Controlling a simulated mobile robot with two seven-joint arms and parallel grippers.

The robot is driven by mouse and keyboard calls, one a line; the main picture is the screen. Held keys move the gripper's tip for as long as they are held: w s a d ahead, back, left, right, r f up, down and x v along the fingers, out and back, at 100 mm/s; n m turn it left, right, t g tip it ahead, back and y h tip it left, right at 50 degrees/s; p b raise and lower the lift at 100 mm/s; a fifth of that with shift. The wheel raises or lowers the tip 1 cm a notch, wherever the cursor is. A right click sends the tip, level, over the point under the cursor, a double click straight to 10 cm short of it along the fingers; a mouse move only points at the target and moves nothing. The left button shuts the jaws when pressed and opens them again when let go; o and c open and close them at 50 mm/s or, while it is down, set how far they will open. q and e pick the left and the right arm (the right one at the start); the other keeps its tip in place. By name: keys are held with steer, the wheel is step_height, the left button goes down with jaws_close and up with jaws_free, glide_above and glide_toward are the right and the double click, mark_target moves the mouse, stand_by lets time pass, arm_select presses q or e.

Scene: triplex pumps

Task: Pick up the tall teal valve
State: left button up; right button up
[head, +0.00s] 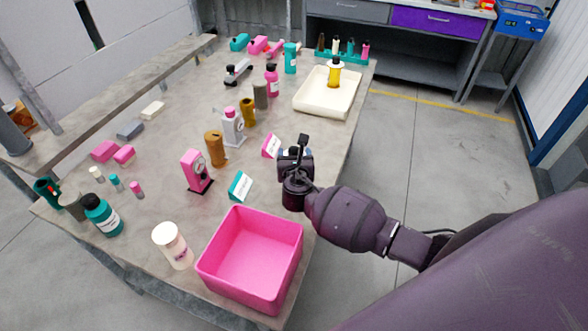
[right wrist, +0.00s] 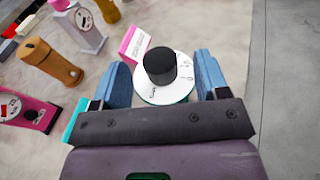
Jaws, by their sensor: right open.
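In the right wrist view, a round piece with a black knob (right wrist: 160,66) on a white marked dial (right wrist: 172,92) shows from above. In the head view my right gripper (head: 294,158) is over the table's right edge and hides most of that piece. My left gripper is not in view.
A pink bin (head: 250,258) stands at the table's front edge. A pink sign (head: 270,146) and a teal sign (head: 240,186) stand near my right gripper. A brown cylinder (head: 215,149) and a pink device (head: 196,171) are to the left. A cream tray (head: 312,102) lies behind.

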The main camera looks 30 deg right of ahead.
steer(key=shift+x, duration=1.35)
jaws_close()
